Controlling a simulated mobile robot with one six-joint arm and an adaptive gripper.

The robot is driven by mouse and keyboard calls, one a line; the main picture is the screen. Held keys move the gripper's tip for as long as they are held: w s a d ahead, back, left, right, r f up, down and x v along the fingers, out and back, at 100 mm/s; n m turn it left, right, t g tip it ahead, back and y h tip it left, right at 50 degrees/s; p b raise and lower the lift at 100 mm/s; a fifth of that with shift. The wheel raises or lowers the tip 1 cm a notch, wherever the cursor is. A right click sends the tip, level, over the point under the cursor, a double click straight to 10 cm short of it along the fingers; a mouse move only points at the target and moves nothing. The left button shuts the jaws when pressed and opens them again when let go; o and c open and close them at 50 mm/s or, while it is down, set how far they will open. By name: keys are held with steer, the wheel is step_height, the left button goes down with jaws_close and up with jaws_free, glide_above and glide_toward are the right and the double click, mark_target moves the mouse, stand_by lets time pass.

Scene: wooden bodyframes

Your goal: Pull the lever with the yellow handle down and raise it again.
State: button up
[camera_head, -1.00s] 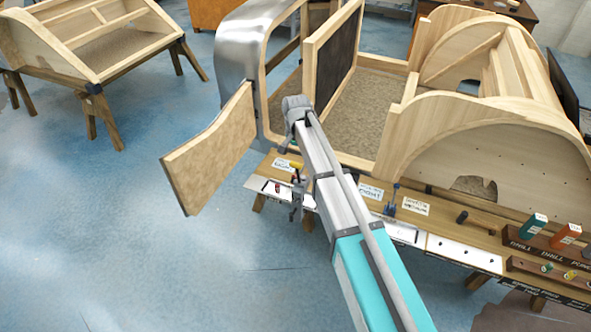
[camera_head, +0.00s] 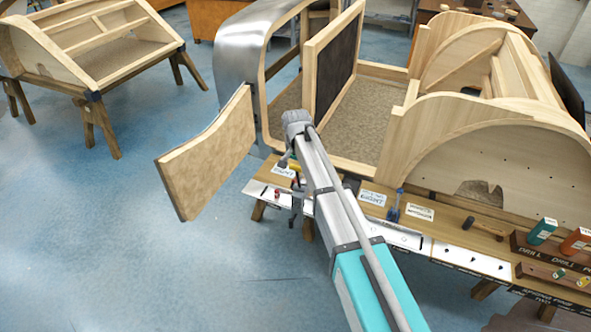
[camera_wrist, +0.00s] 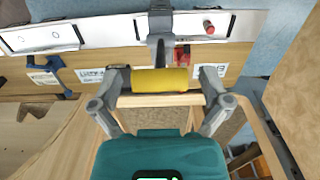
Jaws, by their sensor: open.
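The lever's yellow handle (camera_wrist: 160,80) is a short cylinder lying crosswise in the wrist view, and its grey metal body (camera_wrist: 160,28) stands on the bench edge above it in the picture. I cannot tell the depth between the fingertips and the handle. In the head view the yellow handle (camera_head: 296,167) shows only as a small patch beside my arm, which hides most of the gripper.
A blue clamp (camera_wrist: 46,74) and a red knob (camera_wrist: 208,27) are near the lever. A wooden bench (camera_head: 455,218) carries labels and tools.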

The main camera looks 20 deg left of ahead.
steer(key=c, duration=1.2)
steer(key=shift+a, duration=0.15)
steer(key=shift+c, duration=0.7)
steer(key=shift+d, duration=0.2)
